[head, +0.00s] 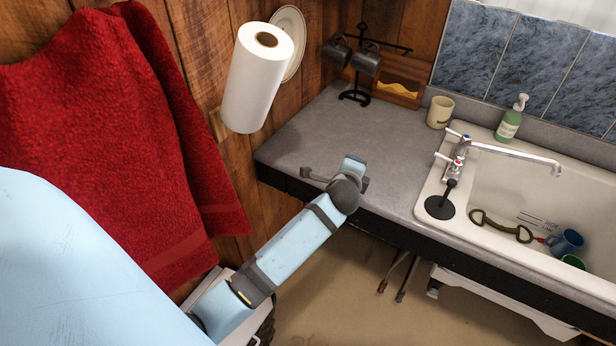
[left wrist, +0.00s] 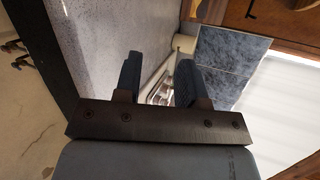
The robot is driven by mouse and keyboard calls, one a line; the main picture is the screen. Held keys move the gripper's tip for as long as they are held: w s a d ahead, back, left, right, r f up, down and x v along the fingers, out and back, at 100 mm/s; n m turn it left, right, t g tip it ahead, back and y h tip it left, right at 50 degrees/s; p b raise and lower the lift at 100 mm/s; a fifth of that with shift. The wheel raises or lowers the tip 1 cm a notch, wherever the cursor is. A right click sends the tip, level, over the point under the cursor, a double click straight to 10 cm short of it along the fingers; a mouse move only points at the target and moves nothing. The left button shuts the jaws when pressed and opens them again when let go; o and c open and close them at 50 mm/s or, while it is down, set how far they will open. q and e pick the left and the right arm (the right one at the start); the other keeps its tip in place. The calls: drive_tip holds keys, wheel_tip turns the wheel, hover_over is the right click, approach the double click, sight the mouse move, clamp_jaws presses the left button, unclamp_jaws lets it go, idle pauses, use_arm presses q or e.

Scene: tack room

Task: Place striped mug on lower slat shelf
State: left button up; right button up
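A cream mug (head: 440,112) with a dark mark stands upright at the back of the counter, left of the sink; I cannot tell whether it is striped. A blue mug (head: 565,242) lies in the sink basin, with a green cup (head: 573,262) partly cut off by the basin rim. My left arm reaches over the counter's front edge, and its fingers are hard to make out in the head view. In the left wrist view my left gripper (left wrist: 159,72) is open, with nothing between its fingers. My right gripper is not in view. I cannot identify the lower slat shelf.
The grey counter (head: 300,140) is mostly clear. A black mug stand (head: 355,96) with dark mugs is at its back left. The sink (head: 484,190) has a tap (head: 515,153), a soap bottle (head: 511,118) and a black plunger (head: 441,205). A red towel (head: 110,120) and paper roll (head: 257,80) hang left.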

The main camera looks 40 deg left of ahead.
use_arm(q)
drive_tip(key=s+d+f+n+h, duration=0.2)
drive_tip(key=s+d+f+n, duration=0.1)
drive_tip(key=s, duration=0.7)
drive_tip(key=s+d+f+n+g+h, duration=0.1)
drive_tip(key=s+d+f+n+h, duration=0.2)
drive_tip(key=s+f+n, duration=0.2)
drive_tip(key=s+d+f+n+h, duration=0.3)
drive_tip(key=s+f+n, duration=0.2)
drive_tip(key=s, duration=1)
wheel_tip(320, 180, down, 3)
drive_tip(key=shift+s+d+f+g, duration=0.15)
drive_tip(key=shift+s+d+g, duration=0.15)
